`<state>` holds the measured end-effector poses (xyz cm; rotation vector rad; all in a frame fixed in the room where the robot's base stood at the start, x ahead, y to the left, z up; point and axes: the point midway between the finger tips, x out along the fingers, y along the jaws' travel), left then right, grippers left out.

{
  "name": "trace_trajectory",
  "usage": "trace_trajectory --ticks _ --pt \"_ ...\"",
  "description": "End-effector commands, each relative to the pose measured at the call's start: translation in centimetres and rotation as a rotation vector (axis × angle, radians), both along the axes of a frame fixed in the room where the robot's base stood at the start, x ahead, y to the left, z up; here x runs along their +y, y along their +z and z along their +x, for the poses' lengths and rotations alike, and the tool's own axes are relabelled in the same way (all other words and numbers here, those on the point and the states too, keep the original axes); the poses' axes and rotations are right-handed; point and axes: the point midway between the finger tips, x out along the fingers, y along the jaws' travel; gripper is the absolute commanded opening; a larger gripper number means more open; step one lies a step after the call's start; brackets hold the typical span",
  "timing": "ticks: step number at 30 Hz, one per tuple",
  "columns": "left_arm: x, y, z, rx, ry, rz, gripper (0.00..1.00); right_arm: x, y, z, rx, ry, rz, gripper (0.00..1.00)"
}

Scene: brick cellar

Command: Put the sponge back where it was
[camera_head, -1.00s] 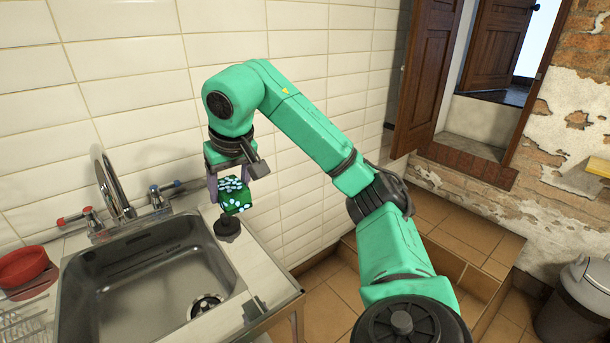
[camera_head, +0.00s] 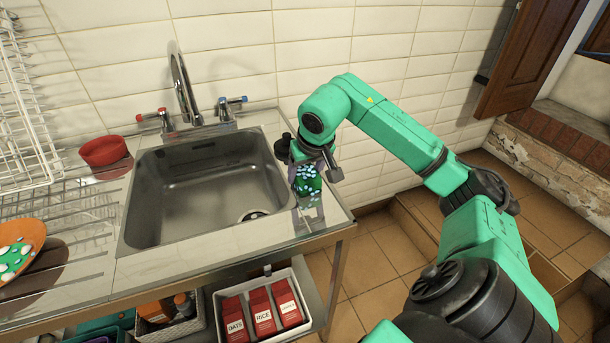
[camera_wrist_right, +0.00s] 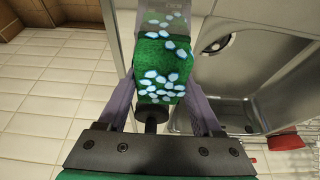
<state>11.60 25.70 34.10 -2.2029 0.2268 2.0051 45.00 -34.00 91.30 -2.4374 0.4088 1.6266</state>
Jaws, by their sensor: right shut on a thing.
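The green sponge (camera_head: 307,182) with pale spots is between the fingers of my right gripper (camera_head: 306,172), over the counter strip right of the sink. In the right wrist view the sponge (camera_wrist_right: 160,72) sits between the two purple fingers, which are shut on it. Its reflection shows in the shiny counter; whether it touches the counter I cannot tell. A small black knob-like object (camera_head: 283,147) stands on the counter just behind the gripper, and it also shows near the sponge in the right wrist view (camera_wrist_right: 151,113). My left gripper is not in view.
The steel sink (camera_head: 200,190) with a tall tap (camera_head: 184,90) is left of the gripper. A white bin with red boxes (camera_head: 230,292) is below. The tiled wall is close behind.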

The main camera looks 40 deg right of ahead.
Motion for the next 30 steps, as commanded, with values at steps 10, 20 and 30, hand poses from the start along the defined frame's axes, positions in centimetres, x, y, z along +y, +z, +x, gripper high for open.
trace_trajectory --ticks 10,20,30 --pt "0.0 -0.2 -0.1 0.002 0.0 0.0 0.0 0.0 -0.2 0.0 -0.001 0.0 -0.001 0.78" --pt "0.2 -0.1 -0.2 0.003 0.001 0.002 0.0 0.0 -0.2 0.0 -0.001 -0.001 0.0 0.96" --pt "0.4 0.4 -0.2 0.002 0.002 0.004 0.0 0.5 4.3 -1.4 -0.007 0.0 -0.002 0.96"
